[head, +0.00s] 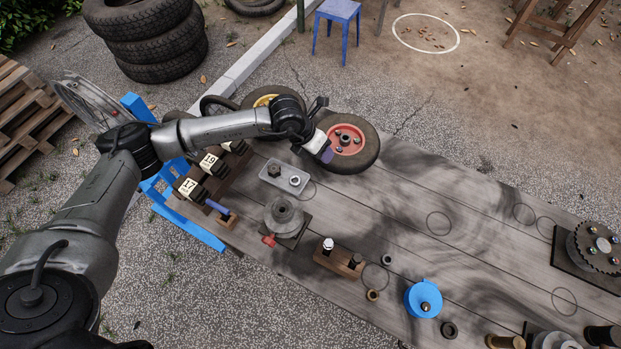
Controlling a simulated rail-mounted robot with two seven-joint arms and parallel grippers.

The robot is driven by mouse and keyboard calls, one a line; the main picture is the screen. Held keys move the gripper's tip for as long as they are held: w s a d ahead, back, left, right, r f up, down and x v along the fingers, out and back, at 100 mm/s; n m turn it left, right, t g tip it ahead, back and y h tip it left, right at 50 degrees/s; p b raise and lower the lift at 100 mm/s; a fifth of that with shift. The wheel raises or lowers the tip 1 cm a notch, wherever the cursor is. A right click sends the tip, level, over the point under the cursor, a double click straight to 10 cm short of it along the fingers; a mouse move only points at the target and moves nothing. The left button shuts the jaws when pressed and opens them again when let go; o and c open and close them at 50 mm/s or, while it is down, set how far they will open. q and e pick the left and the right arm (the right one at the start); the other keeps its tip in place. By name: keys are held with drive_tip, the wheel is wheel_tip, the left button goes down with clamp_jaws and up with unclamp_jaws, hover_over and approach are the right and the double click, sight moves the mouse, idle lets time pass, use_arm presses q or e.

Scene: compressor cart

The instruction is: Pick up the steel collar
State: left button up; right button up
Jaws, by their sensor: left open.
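Several small rings lie on the wooden table (455,240), and I cannot tell for certain which is the steel collar. The likeliest is a small grey ring (386,260) just right of the wooden block with bolts. A brass-coloured ring (372,295) lies just below it, and a darker ring (449,330) lies near the front edge. My left gripper (322,150) is open above the table's back edge, beside the red-hubbed wheel, well above and left of these rings in the picture. Its fingertips are small and partly hidden. My right gripper is not in view.
A red-hubbed wheel (346,141) is close to my left gripper. The table's right middle is mostly clear.

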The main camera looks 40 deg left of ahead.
use_arm(q)
drive_tip(key=s+a+f+n+g+y, duration=0.2)
drive_tip(key=s+a+g+y, duration=0.15)
drive_tip(key=s+a, duration=0.2)
approach(293, 180)
drive_tip(key=shift+s+d+f+n+y+b, duration=0.25)
drive_tip(key=shift+s+d, duration=0.1)
drive_tip(key=shift+d, duration=0.15)
drive_tip(key=shift+s+d+f+n+y+b, duration=0.1)
drive_tip(key=shift+s+d+f+n+b, duration=0.15)
drive_tip(key=shift+d, duration=0.2)
drive_tip(key=shift+w+f+b, duration=0.15)
drive_tip(key=shift+f+b, duration=0.3)
drive_tip(key=shift+f, duration=2.8)
drive_tip(key=shift+a, duration=0.1)
drive_tip(key=shift+c, duration=0.5)
drive_tip(key=c, duration=0.4)
drive_tip(key=shift+c, duration=0.5)
drive_tip(key=shift+r, duration=0.15)
